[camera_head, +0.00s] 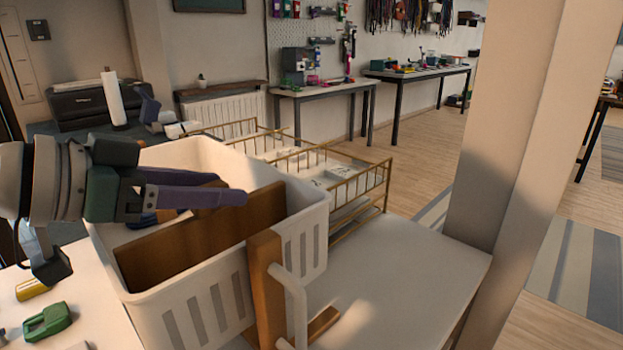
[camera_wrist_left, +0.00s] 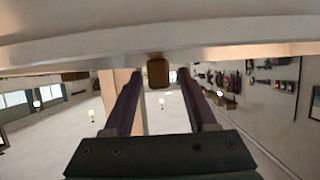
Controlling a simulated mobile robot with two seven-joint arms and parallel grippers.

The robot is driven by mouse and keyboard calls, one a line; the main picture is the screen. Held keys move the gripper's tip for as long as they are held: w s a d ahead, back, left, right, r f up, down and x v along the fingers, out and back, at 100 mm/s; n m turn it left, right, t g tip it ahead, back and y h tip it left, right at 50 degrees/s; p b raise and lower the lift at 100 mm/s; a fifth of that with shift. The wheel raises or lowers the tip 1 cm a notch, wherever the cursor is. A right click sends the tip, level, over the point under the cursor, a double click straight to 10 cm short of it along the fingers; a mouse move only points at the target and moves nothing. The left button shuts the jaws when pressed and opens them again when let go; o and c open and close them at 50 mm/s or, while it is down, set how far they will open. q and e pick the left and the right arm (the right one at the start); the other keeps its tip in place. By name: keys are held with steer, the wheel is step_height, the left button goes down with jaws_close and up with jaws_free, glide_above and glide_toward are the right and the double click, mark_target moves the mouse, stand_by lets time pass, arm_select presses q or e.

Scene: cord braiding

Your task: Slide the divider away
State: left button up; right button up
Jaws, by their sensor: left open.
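The divider looks like a brown wooden board (camera_head: 185,252) standing on edge inside a white slotted basket (camera_head: 215,315). My left gripper (camera_head: 231,188) reaches in from the left above the basket. Its two purple fingers are apart, with their tips close to the board's top edge; I cannot tell whether they touch it. In the left wrist view the open fingers (camera_wrist_left: 166,80) show with a small brown block end (camera_wrist_left: 158,72) beyond and between them. The board's lower part is hidden by the basket wall. My right gripper is not in view.
A wooden upright (camera_head: 265,285) and a white handle (camera_head: 295,300) stand at the basket's front. A brass-railed tray (camera_head: 375,178) lies behind. A green clip-like piece (camera_head: 47,321) and a yellow piece (camera_head: 32,289) lie at left. The white tabletop (camera_head: 420,270) is clear at right.

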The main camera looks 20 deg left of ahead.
arm_select(q)
steer(key=shift+c, duration=0.2)
jaws_close()
stand_by(0.3)
stand_by(1.0)
